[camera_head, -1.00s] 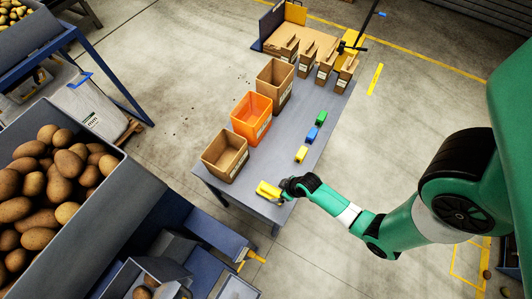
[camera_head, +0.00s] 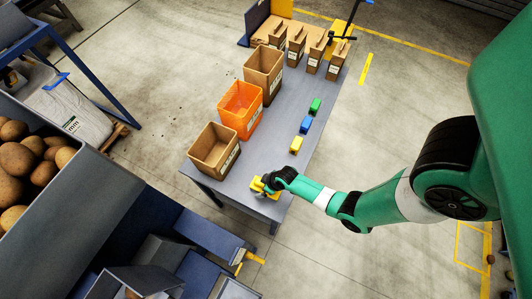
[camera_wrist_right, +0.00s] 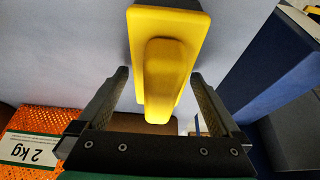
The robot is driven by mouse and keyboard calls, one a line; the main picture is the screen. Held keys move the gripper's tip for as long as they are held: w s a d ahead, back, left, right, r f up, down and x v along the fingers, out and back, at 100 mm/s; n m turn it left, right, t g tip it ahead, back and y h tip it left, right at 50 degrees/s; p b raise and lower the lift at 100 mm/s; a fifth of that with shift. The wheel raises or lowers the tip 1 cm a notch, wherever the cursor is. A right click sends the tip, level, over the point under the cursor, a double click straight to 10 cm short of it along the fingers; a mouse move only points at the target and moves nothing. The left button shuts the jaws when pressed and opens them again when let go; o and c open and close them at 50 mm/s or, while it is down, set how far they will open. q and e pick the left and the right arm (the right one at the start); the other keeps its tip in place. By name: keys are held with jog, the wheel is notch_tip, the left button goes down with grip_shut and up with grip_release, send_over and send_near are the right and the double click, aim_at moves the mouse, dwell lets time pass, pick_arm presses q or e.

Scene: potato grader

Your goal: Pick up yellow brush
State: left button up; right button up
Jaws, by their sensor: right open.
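The yellow brush (camera_head: 257,185) lies at the near end of the grey-blue table (camera_head: 240,181). In the right wrist view the brush (camera_wrist_right: 165,60) is a yellow block with a raised, rounded handle. My right gripper (camera_head: 266,187) is over the brush and partly hides it in the head view. In the wrist view the right gripper (camera_wrist_right: 160,73) is open, with one finger on each side of the handle's end. A gap shows between handle and fingers. My left gripper is not in view.
A cardboard box (camera_head: 214,150), an orange crate (camera_head: 240,108) and a taller box (camera_head: 263,72) line the table's left side. Small yellow (camera_head: 296,145), blue (camera_head: 305,124) and green (camera_head: 315,106) items lie along the right side. Paper bags (camera_head: 296,45) stand at the far end.

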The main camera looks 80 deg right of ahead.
jog(key=c, duration=1.5)
jog(key=shift+r+p, duration=0.35)
jog(key=shift+r, duration=0.2)
jog(key=v, duration=0.1)
jog(key=p+v, duration=0.1)
jog(key=v, duration=0.1)
jog(key=shift+w+r+p, duration=0.15)
jog(key=shift+w+p, duration=0.15)
jog(key=shift+w, duration=0.05)
jog(key=s+r+p, duration=0.2)
jog(key=r, duration=0.1)
jog(key=s+a+r+p, duration=0.1)
jog(key=r+p, duration=0.1)
jog(key=shift+s+a, duration=0.1)
jog(key=shift+s, duration=0.2)
jog(key=s+a+r, duration=0.1)
jog(key=s, duration=0.2)
jog(key=s+a+r, duration=0.1)
jog(key=s, duration=0.2)
jog(key=s+a+r+p, duration=0.1)
jog(key=s+r, duration=0.1)
jog(key=s, duration=0.1)
jog(key=shift+a, duration=0.25)
jog(key=o, duration=0.9)
jog(key=c, duration=0.5)
